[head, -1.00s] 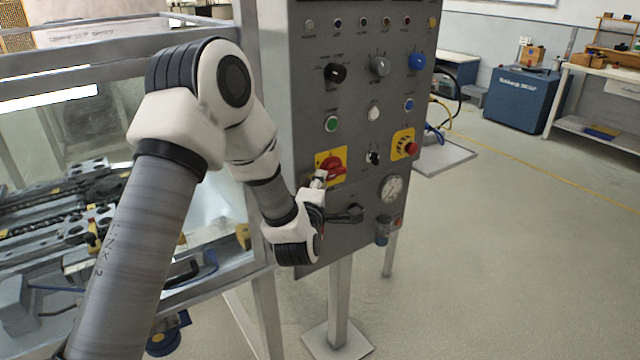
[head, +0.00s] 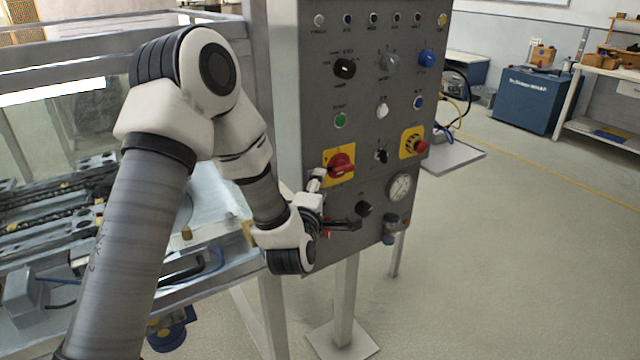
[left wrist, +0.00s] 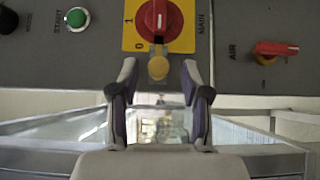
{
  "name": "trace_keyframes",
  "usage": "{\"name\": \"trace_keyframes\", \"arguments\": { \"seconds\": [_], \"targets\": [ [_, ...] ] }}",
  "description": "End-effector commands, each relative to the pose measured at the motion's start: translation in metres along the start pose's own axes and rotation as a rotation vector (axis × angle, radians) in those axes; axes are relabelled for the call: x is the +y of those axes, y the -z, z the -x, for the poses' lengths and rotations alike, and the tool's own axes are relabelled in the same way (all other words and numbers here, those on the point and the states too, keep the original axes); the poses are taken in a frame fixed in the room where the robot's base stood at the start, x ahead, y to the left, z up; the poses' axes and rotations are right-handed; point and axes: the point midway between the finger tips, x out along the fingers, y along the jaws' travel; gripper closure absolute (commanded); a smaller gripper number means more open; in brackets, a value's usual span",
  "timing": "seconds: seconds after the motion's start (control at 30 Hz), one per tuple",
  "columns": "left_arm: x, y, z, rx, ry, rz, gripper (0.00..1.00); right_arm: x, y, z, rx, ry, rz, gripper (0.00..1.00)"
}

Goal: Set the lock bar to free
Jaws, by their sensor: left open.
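The red main switch knob (head: 341,164) sits on a yellow plate on the grey control panel. It also shows at the top of the left wrist view (left wrist: 160,18), with marks 1, 0 and MAIN. A short yellow tab with a rounded end, seemingly the lock bar (left wrist: 158,68), sticks out at the plate's edge by the 0. I cannot make it out in the head view. My left gripper (head: 328,202) is close to the panel beside the switch. In the left wrist view its open fingers (left wrist: 160,80) point at the tab, one either side, with nothing held. Contact cannot be told.
A red AIR lever (left wrist: 276,48) is near the switch. The panel also carries a green button (head: 340,120), a red stop button (head: 418,146) and a gauge (head: 400,186). A glazed machine frame (head: 70,75) stands left. Open floor (head: 500,250) lies right.

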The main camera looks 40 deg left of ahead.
Motion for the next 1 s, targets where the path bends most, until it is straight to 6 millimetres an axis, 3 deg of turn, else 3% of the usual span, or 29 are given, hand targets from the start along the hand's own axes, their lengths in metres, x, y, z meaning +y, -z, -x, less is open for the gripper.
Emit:
{"name": "trace_keyframes", "arguments": {
  "seconds": [0.2, 0.3, 0.87, 0.97, 1.0],
  "targets": [
    [0.0, 0.001, 0.044, 0.0, 0.002, -0.001, 0.53, 0.0, 0.0, 0.0, 0.0, 0.0, 0.0, 0.6],
    [0.0, 0.001, 0.056, 0.0, 0.001, -0.001, 0.53, 0.0, 0.0, 0.0, 0.0, 0.0, 0.0, 0.6],
    [-0.001, 0.001, 0.059, 0.001, 0.004, -0.001, 0.53, 0.0, 0.0, 0.001, 0.0, 0.0, 0.0, 0.6],
    [-0.021, 0.0, 0.062, -0.005, 0.053, -0.028, 0.53, 0.0, 0.0, 0.007, 0.0, 0.0, 0.0, 0.6],
    [-0.037, -0.002, 0.067, -0.014, 0.094, -0.055, 0.53, 0.0, 0.0, 0.013, 0.0, 0.0, 0.0, 0.6]
  ]
}}
